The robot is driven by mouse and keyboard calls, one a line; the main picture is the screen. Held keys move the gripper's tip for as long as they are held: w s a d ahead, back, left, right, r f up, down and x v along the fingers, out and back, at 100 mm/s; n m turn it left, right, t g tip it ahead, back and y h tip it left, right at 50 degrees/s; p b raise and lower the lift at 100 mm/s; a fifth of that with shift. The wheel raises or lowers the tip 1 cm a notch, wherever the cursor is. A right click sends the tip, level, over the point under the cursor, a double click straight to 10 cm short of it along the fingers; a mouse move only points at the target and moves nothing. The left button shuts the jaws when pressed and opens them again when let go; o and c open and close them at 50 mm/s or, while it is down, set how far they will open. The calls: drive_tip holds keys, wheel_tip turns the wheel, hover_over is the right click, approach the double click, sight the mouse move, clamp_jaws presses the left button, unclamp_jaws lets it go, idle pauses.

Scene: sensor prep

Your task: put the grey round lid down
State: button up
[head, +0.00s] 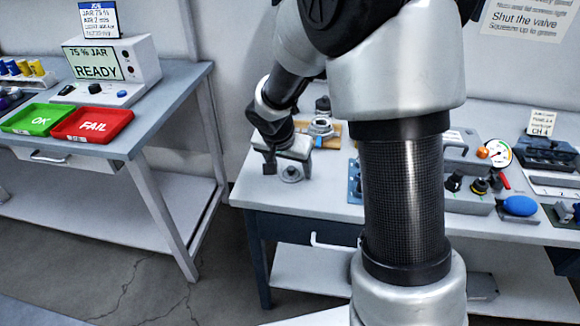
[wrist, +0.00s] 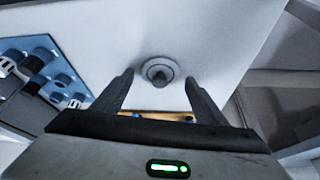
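The grey round lid (head: 291,173) lies near the left front of the white-topped bench, with a small knob at its middle. It also shows in the wrist view (wrist: 158,72), between and just beyond the fingertips, with a clear gap on both sides. My gripper (head: 286,163) is over the lid, low above the bench. In the wrist view my gripper (wrist: 159,82) has its two fingers spread wide with nothing held between them. The lid seems to rest flat on the bench top.
A wooden board (head: 331,143) with a metal fitting (head: 321,127) on it is behind my gripper. A blue panel with fittings (wrist: 45,75) is at the left in the wrist view. A valve panel with a gauge (head: 498,152) stands at the right. Bare bench lies around the lid.

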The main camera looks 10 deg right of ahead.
drive_tip(key=shift+a+r+p, duration=0.1)
drive_tip(key=shift+r+p, duration=0.25)
drive_tip(key=shift+r, duration=0.15)
drive_tip(key=p+v, duration=0.2)
drive_tip(key=v, duration=0.9)
drive_tip(key=s+d+r+n+y, duration=0.1)
drive_tip(key=s+r+n, duration=0.2)
drive_tip(key=s, duration=0.7)
drive_tip(key=s+d+r+n+t+y, duration=0.1)
drive_tip(key=s+d+r+n, duration=0.1)
drive_tip(key=s+r, duration=0.6)
drive_tip(key=s+n, duration=0.1)
drive_tip(key=s, duration=0.2)
drive_tip(key=shift+s+n+t+y, duration=0.3)
wheel_tip(320, 180, up, 20)
drive_tip(key=p, duration=2)
